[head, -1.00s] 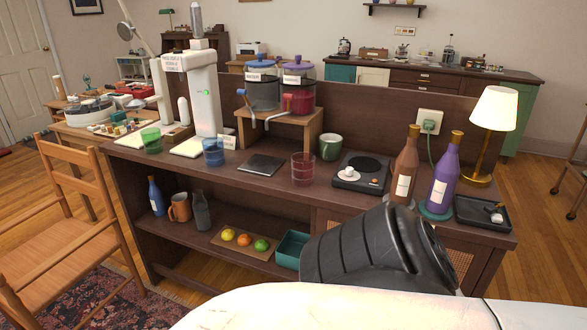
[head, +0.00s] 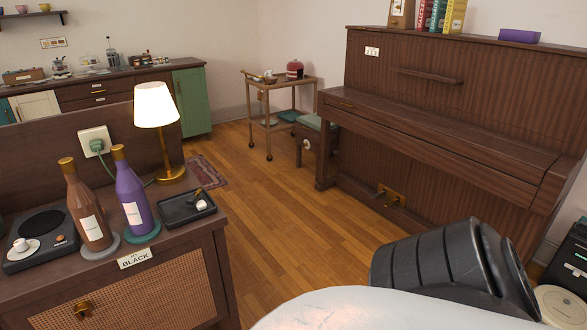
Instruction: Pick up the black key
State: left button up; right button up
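I cannot clearly make out a black key. A black tray (head: 187,208) sits on the right end of the wooden cabinet top. In it lie a small dark item with a brassy part (head: 196,195) and a small white item (head: 202,205); they are too small to tell what they are. A white label reading "BLACK" (head: 135,258) is on the cabinet's front edge below the tray's left. Part of my own arm shows at the lower right, but neither gripper is in view.
A brown bottle (head: 90,217), a purple bottle (head: 132,203), a lit lamp (head: 157,108) and a hot plate (head: 38,236) crowd the cabinet top. A piano (head: 450,130) stands at right, a trolley (head: 279,100) at the back. Open wooden floor (head: 285,235) lies between.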

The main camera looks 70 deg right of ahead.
aim_at(192, 199)
jog(key=z, duration=1.15)
jog(key=i, duration=0.35)
